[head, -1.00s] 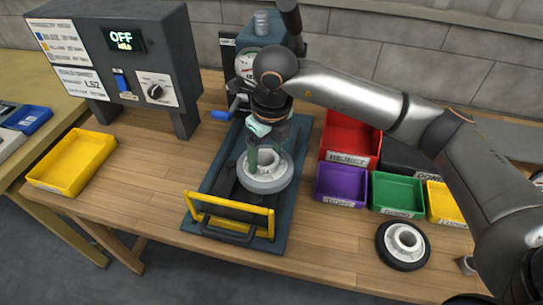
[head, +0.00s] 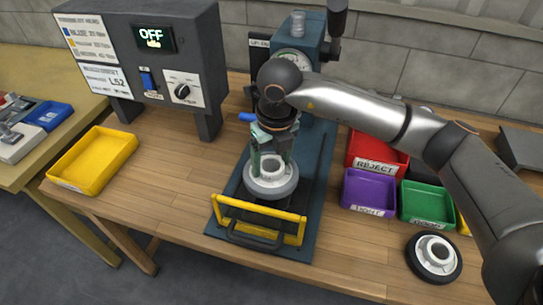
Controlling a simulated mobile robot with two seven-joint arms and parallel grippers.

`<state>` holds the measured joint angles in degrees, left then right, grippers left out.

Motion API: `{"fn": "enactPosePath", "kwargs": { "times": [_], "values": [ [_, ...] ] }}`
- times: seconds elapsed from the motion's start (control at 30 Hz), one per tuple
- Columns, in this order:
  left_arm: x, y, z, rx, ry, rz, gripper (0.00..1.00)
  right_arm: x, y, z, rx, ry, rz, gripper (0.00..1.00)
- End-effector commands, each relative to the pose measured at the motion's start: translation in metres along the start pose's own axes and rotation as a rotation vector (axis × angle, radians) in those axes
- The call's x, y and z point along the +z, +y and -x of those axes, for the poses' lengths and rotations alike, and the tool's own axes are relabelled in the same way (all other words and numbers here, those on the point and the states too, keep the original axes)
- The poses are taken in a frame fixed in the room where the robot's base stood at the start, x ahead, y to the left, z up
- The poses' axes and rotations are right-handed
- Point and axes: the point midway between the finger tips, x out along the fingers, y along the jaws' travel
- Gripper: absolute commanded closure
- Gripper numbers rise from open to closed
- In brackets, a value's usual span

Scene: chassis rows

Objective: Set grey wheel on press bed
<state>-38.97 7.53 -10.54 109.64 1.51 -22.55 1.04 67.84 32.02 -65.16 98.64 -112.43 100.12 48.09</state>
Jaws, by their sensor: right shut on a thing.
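The grey wheel (head: 271,180) has a white hub and is on or just above the bed of the press (head: 316,165), behind the yellow guard bar. I cannot tell whether it touches the bed. My right gripper (head: 271,160) points down and is shut on the wheel at its hub. The press is a blue-grey base plate with a column and dial gauge (head: 292,57) behind my gripper. My left gripper is not in view.
A yellow guard frame (head: 258,217) stands at the press front. A black wheel with a white hub (head: 433,257) lies at the right. Red (head: 378,152), purple (head: 369,192) and green (head: 427,204) bins stand right of the press. A yellow tray (head: 93,160) and a control box (head: 147,60) are left.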

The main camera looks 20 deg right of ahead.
Motion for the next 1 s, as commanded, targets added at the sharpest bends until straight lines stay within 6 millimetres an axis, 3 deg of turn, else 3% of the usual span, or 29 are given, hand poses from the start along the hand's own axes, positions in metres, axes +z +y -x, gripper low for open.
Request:
{"fn": "enactPosePath", "kwargs": {
  "times": [0.17,1.0],
  "values": [
    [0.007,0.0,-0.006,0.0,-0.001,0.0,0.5,-0.001,0.0,-0.013,-0.001,-0.002,0.0,1.0],
    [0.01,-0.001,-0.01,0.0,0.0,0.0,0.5,-0.002,0.0,-0.017,0.0,-0.002,0.0,1.0]
  ]
}}
